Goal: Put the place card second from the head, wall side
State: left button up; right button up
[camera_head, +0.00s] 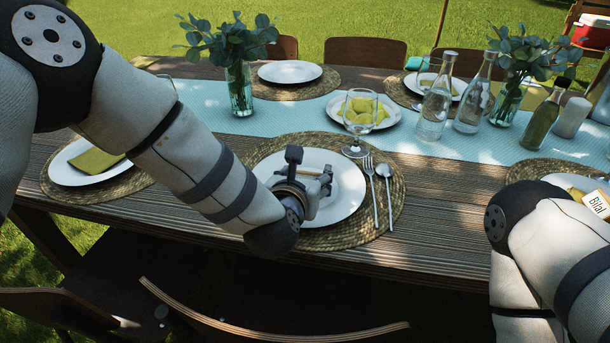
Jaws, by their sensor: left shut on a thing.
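My left gripper (318,187) is low over the white plate (345,208) in the middle of the near side. It is shut on a small thin thing, of which only a tan edge shows; the fingers hide the rest, so I cannot tell what it is. A place card (596,204) reading "Bilal" stands at the right-hand near setting, partly behind my right arm. My right gripper is out of the picture.
A fork (370,190) and a spoon (385,185) lie right of the plate on the woven mat (397,215). A wine glass (359,115) stands close behind. Bottles (435,105), vases and a plate of lemons (340,110) line the blue runner. A chair back (275,330) is in front.

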pick_arm(q)
jog(key=shift+f, duration=0.25)
jog(key=o, duration=1.1)
jog(key=shift+r, duration=0.1)
jog(key=shift+c, duration=0.2)
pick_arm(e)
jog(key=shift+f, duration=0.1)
pick_arm(q)
jog(key=shift+r, duration=0.1)
jog(key=shift+s+r, duration=0.2)
jog(key=shift+r, duration=0.05)
jog(key=p+v, duration=0.2)
jog(key=v, duration=0.9)
jog(key=shift+s+a+r, duration=0.1)
jog(key=shift+s+a, duration=0.05)
jog(key=shift+s, duration=0.15)
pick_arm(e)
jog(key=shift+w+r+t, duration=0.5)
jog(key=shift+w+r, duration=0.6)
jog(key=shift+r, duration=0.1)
